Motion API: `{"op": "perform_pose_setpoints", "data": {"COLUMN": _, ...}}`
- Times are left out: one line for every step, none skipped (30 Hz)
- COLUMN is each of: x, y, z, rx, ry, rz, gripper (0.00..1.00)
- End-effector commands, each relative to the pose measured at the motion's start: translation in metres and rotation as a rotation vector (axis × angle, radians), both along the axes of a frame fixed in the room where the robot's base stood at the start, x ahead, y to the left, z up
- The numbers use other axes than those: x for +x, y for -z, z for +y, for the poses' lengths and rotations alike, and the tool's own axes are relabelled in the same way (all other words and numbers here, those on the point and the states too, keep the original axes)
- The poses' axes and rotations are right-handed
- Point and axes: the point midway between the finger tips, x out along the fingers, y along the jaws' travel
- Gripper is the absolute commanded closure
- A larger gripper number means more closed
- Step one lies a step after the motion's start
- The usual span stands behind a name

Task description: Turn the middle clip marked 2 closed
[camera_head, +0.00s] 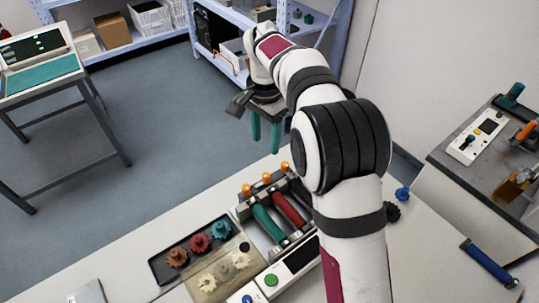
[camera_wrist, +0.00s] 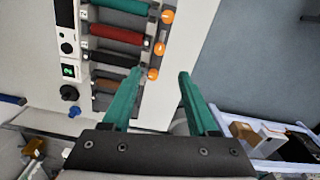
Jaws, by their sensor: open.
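The printer unit (camera_head: 301,256) on the bench has a row of clips with orange knobs. The middle clip's orange knob (camera_head: 266,177) also shows in the wrist view (camera_wrist: 159,48), with one orange knob on either side of it. I cannot read a 2 on it, and its open or closed state is unclear. A green roller (camera_head: 268,222) and a red roller (camera_head: 289,209) lie behind the knobs. My gripper (camera_head: 265,142) has teal fingers, open and empty, beyond the bench's far edge. In the wrist view my gripper (camera_wrist: 160,73) shows its left fingertip close to the lowest orange knob.
A dark tray (camera_head: 160,268) with brown, red and teal gears stands left of the printer. Pale gears (camera_head: 208,282) lie beside it. A shelf with boxes (camera_head: 113,31) is at the back, and a side table (camera_head: 40,88) is at the left. Open floor (camera_head: 160,120) lies between.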

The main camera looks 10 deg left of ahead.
Motion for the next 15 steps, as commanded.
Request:
{"op": "perform_pose_setpoints", "data": {"x": -0.001, "y": 0.014, "z": -0.001, "rx": -0.002, "ry": 0.000, "rz": 0.005, "gripper": 0.41}}
{"op": "perform_pose_setpoints", "data": {"x": -0.001, "y": 0.023, "z": -0.001, "rx": -0.002, "ry": 0.000, "rz": 0.006, "gripper": 0.41}}
{"op": "perform_pose_setpoints", "data": {"x": -0.001, "y": 0.036, "z": -0.001, "rx": -0.002, "ry": 0.000, "rz": 0.005, "gripper": 0.41}}
{"op": "perform_pose_setpoints", "data": {"x": -0.001, "y": 0.045, "z": -0.001, "rx": -0.002, "ry": 0.000, "rz": 0.005, "gripper": 0.41}}
{"op": "perform_pose_setpoints", "data": {"x": -0.001, "y": 0.054, "z": -0.001, "rx": -0.001, "ry": 0.000, "rz": 0.005, "gripper": 0.41}}
{"op": "perform_pose_setpoints", "data": {"x": -0.001, "y": 0.067, "z": -0.001, "rx": -0.002, "ry": 0.000, "rz": 0.005, "gripper": 0.41}}
{"op": "perform_pose_setpoints", "data": {"x": -0.001, "y": 0.075, "z": -0.001, "rx": -0.001, "ry": 0.000, "rz": 0.006, "gripper": 0.41}}
{"op": "perform_pose_setpoints", "data": {"x": -0.001, "y": 0.083, "z": -0.001, "rx": -0.001, "ry": 0.001, "rz": 0.005, "gripper": 0.41}}
{"op": "perform_pose_setpoints", "data": {"x": -0.001, "y": 0.094, "z": -0.001, "rx": -0.001, "ry": 0.001, "rz": 0.005, "gripper": 0.41}}
{"op": "perform_pose_setpoints", "data": {"x": -0.001, "y": 0.100, "z": -0.001, "rx": 0.000, "ry": 0.000, "rz": 0.004, "gripper": 0.41}}
{"op": "perform_pose_setpoints", "data": {"x": -0.001, "y": 0.106, "z": -0.001, "rx": 0.000, "ry": 0.000, "rz": 0.003, "gripper": 0.41}}
{"op": "perform_pose_setpoints", "data": {"x": -0.001, "y": 0.113, "z": -0.001, "rx": 0.000, "ry": 0.001, "rz": 0.003, "gripper": 0.41}}
{"op": "perform_pose_setpoints", "data": {"x": 0.000, "y": 0.117, "z": -0.001, "rx": 0.000, "ry": 0.001, "rz": 0.001, "gripper": 0.41}}
{"op": "perform_pose_setpoints", "data": {"x": 0.000, "y": 0.121, "z": 0.000, "rx": 0.000, "ry": 0.001, "rz": 0.001, "gripper": 0.41}}
{"op": "perform_pose_setpoints", "data": {"x": 0.000, "y": 0.125, "z": 0.000, "rx": 0.001, "ry": 0.001, "rz": 0.001, "gripper": 0.41}}
